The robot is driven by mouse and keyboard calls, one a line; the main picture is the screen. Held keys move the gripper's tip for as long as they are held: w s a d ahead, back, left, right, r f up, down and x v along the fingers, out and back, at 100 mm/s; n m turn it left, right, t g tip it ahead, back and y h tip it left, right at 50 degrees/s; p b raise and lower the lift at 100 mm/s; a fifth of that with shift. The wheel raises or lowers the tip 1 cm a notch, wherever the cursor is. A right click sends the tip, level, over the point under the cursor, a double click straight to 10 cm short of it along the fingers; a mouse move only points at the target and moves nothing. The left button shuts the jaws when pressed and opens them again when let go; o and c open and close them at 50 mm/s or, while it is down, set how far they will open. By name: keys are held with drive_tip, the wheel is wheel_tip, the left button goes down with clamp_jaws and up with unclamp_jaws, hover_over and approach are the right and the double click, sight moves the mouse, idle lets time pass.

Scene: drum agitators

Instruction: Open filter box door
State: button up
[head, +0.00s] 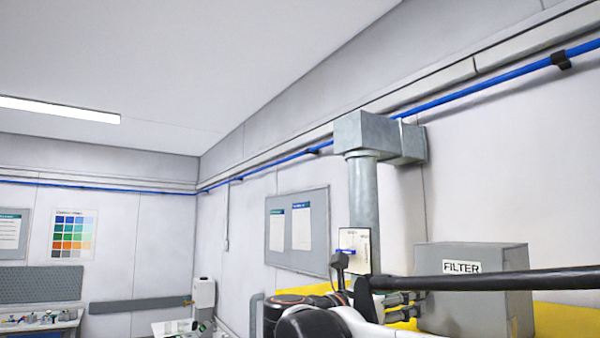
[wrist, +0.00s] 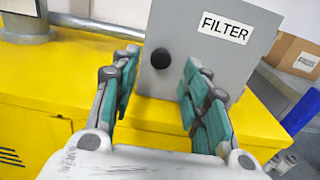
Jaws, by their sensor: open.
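The grey filter box (head: 475,295) stands at the right in the head view, with a white FILTER label on its face. In the wrist view its door (wrist: 215,55) faces me and looks shut. A round black knob (wrist: 161,59) sits at the door's lower left. My gripper (wrist: 162,68) is open, its teal-padded fingers to the left and right of the knob in the picture. Nothing is between the fingers that I can see them touching; the remaining distance to the knob is unclear. In the head view my gripper (head: 418,304) is near the box's left side, partly hidden by a dark bar.
The box stands on a yellow cabinet (wrist: 60,85). A metal duct (head: 363,205) rises left of the box. A cardboard box (wrist: 292,60) stands to the right in the wrist view. The dark bar (head: 490,279) crosses in front of the filter box in the head view.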

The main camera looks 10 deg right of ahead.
drive_tip(key=shift+p+x, duration=0.3)
drive_tip(key=shift+x, duration=1.5)
clamp_jaws()
